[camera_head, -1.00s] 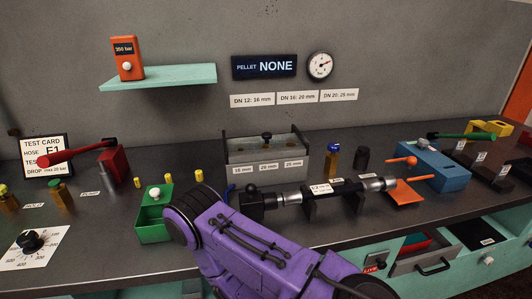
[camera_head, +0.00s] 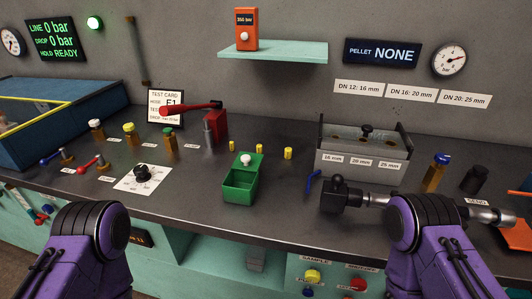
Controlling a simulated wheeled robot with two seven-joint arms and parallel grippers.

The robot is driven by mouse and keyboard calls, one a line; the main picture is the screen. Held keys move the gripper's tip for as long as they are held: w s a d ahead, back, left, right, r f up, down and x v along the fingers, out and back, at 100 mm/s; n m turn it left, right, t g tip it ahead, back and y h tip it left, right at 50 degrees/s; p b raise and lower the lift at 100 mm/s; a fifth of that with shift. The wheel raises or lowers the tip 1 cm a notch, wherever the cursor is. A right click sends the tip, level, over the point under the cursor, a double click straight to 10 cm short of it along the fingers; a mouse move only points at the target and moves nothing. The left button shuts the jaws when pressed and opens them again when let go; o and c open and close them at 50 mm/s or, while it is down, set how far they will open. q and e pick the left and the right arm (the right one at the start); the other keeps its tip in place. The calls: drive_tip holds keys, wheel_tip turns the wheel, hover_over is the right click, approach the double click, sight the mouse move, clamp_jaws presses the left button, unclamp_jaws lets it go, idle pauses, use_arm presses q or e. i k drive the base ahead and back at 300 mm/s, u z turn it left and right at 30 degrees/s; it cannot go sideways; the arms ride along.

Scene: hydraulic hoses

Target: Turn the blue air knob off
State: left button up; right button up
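A brass post with a blue knob (camera_head: 441,158) stands upright at the back right, beside the grey pellet box. A small blue lever (camera_head: 50,158) lies on a brass fitting at the far left. I cannot read their labels, so I cannot tell for sure which is the air knob. A purple link of my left arm shows at the lower left and one of my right arm at the lower right. Neither gripper's fingers show, so what they hold is hidden. My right arm link covers part of the black and silver hose fitting (camera_head: 345,194).
A green box (camera_head: 240,186), a white dial plate (camera_head: 150,184), and a red lever (camera_head: 190,108) stand mid-bench. Posts with white (camera_head: 95,124), yellow (camera_head: 129,127) and green (camera_head: 169,131) knobs stand left. A blue tank (camera_head: 80,115) fills the far left.

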sight(441, 158)
drive_tip(key=k, duration=0.5)
drive_tip(key=u, duration=0.95)
drive_tip(key=i, duration=0.65)
drive_tip(key=z, duration=0.95)
